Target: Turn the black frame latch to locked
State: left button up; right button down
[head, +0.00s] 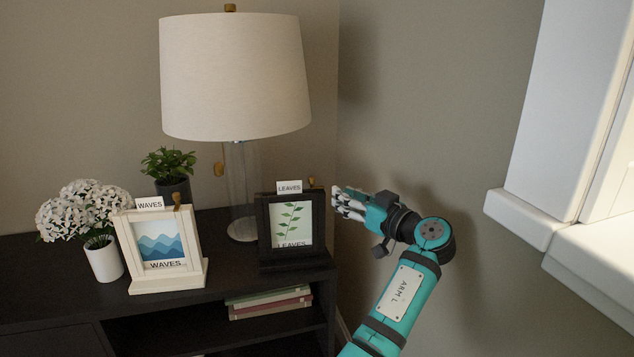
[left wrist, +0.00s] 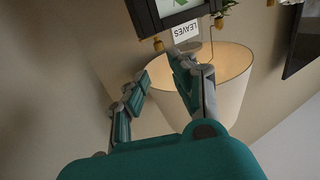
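The black frame (head: 264,232) stands upright on the dark cabinet, holding a leaf picture with a LEAVES tag on top. Its small brass latch (head: 311,182) sits at the top right corner. It also shows in the left wrist view (left wrist: 159,45), where the frame (left wrist: 188,17) appears upside down. My left gripper (head: 338,198) is just right of the frame, a little below the latch's height in the head view. In the left wrist view its fingers (left wrist: 158,68) are apart with nothing between them, and the latch lies beyond their tips. My right gripper is not in view.
A white WAVES frame (head: 194,235) with its own brass latch stands to the left. A lamp (head: 235,80) with a hanging pull is behind the frames. A flower pot (head: 103,262) and plant (head: 168,163) stand left. Books (head: 268,302) lie on the shelf below.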

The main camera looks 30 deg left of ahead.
aim_at(314, 179)
pick_arm(q)
jog(key=x, duration=1)
jog(key=shift+w+a, duration=0.15)
jog(key=shift+a, duration=0.1)
jog(key=shift+f, duration=0.1)
grip_shut()
